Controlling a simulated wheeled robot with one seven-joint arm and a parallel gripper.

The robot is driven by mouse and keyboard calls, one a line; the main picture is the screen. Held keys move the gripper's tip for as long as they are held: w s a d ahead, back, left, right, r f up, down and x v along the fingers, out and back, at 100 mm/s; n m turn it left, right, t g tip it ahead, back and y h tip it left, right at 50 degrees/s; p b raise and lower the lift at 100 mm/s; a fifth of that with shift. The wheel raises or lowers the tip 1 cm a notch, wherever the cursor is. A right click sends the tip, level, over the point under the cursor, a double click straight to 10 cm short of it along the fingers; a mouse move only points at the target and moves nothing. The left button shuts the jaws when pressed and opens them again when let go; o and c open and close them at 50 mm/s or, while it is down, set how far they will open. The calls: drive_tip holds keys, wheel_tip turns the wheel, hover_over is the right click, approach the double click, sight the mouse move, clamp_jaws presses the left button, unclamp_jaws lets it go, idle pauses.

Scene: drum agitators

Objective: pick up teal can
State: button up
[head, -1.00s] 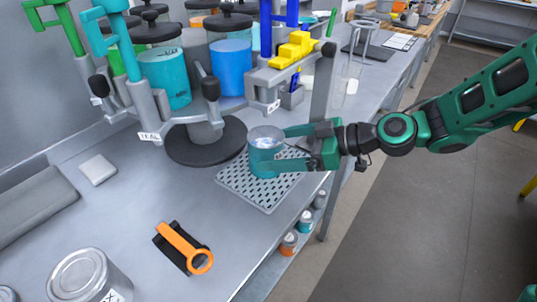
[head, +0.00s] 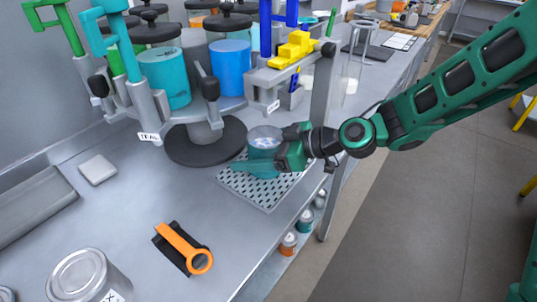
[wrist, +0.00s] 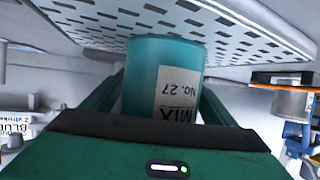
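The teal can (head: 264,148) stands upright on the grey perforated mat (head: 268,200) near the bench's front edge. Its top looks pale and mottled. In the wrist view the can (wrist: 155,75) is between the fingers, with a white label reading MIX No. 27 upside down. My gripper (head: 262,150) reaches in from the right, one finger on the near side of the can and the other on its far side. The fingers look still spread around it; contact is hard to make out.
A mixer stand with a round dark base (head: 205,145) and a TEAL tag stands behind-left of the mat. Small cans (head: 289,243) stand below the bench edge.

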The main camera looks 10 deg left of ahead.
drive_tip(key=c, duration=1.2)
drive_tip(key=shift+r, duration=0.25)
